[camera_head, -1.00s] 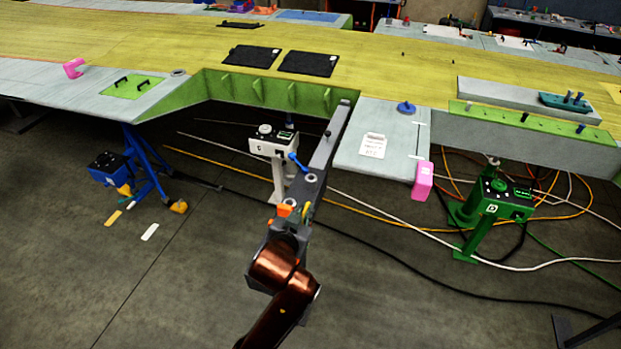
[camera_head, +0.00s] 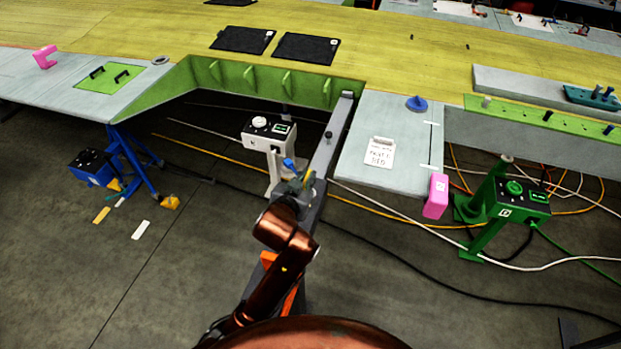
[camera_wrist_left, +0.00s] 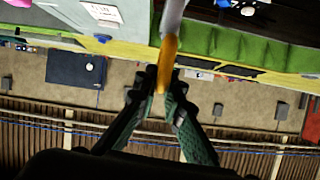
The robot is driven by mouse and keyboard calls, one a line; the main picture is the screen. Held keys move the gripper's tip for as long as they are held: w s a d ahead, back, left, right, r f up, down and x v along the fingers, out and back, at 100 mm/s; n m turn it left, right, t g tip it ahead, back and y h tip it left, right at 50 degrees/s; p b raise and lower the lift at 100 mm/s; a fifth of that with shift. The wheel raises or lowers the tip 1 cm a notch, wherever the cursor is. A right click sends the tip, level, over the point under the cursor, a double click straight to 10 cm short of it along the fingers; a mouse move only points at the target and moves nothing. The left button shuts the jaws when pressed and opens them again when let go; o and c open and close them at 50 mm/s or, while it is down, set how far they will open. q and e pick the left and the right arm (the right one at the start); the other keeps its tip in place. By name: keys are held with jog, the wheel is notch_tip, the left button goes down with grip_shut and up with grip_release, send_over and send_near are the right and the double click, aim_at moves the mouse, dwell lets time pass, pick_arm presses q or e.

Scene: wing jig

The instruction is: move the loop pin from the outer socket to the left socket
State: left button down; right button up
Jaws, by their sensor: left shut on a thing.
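My left gripper (camera_head: 303,184) is over the near part of a narrow grey beam (camera_head: 322,163). In the left wrist view its fingers (camera_wrist_left: 160,88) are shut on a slim yellow-orange piece (camera_wrist_left: 168,62) with a grey part above it. I take this to be the loop pin; its yellow also shows beside the fingers in the head view (camera_head: 309,174). The fingers cover part of it, and I cannot tell whether its tip is inside a socket. A blue handle (camera_head: 289,164) is just left of the gripper. I cannot make out the outer and left sockets. My right gripper is not in view.
A white device post (camera_head: 268,134) stands left of the beam. A dark knob (camera_head: 329,134) is farther along it. A grey panel with a paper tag (camera_head: 380,152), a pink clamp (camera_head: 436,196) and a green post (camera_head: 512,199) are to the right. Cables cross the floor.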

pick_arm(q)
jog(key=w+f+p, duration=0.1)
jog(key=w+f, duration=0.8)
jog(key=f, duration=0.3)
jog(key=shift+w+d+p, duration=0.25)
jog(key=shift+w+p, duration=0.05)
jog(key=shift+w, duration=0.1)
jog(key=c, duration=2.5)
grip_release()
jog(key=shift+f, duration=0.1)
jog(key=o, duration=0.3)
jog(key=shift+w+a, duration=0.1)
jog(key=shift+w, duration=0.25)
jog(key=shift+o, duration=0.8)
jog(key=shift+s+r, duration=0.1)
jog(key=shift+r, duration=0.1)
jog(key=v, duration=1.2)
jog(key=shift+r+b, duration=0.15)
jog(key=shift+b, duration=0.2)
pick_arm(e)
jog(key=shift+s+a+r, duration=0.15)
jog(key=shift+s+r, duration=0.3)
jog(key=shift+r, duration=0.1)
